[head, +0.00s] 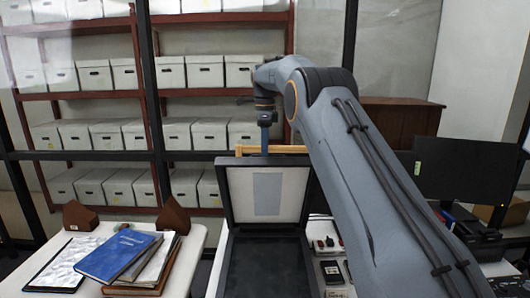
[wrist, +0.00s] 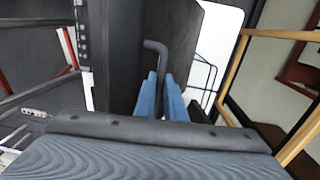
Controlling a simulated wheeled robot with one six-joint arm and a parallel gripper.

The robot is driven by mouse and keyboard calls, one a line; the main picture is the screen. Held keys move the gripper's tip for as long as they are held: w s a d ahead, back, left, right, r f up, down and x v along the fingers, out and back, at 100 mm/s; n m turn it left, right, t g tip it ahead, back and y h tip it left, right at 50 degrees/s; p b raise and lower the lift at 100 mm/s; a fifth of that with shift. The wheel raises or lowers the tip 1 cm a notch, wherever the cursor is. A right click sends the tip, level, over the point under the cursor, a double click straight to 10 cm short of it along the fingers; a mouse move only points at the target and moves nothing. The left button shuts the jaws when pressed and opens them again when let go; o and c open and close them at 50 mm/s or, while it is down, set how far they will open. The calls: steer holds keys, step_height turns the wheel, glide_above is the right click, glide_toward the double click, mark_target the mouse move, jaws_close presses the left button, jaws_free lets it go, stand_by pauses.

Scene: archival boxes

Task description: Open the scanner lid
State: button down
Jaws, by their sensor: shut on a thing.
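The scanner lid (head: 296,192) stands raised, close to upright, at the back of the dark scanner base (head: 263,268). Its pale underside with a grey rectangle faces the head camera. My gripper (head: 265,143) is at the lid's top edge, its fingertips partly hidden behind it. In the wrist view my blue fingers (wrist: 162,92) are closed on a dark bent handle (wrist: 155,47) beside the dark lid panel (wrist: 120,50). The far end of the handle is hidden between the fingers.
A white table (head: 197,236) at left bears blue and brown books (head: 118,255), a clipboard (head: 60,265) and brown wedges (head: 173,217). A dark monitor (head: 455,165) stands at right. A dark-framed partition and shelves of white boxes (head: 205,71) are behind.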

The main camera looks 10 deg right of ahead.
steer(key=shift+d+f, duration=0.15)
steer(key=shift+f, duration=0.35)
steer(key=c, duration=1.8)
jaws_free()
steer(key=shift+w, duration=0.15)
steer(key=shift+r, duration=0.15)
steer(key=shift+r+b, duration=0.3)
steer(key=shift+r, duration=0.4)
step_height(320, 180, up, 6)
steer(key=p, duration=0.5)
steer(key=shift+w+r, duration=0.15)
steer(key=shift+r, duration=0.05)
steer(key=shift+p, duration=0.4)
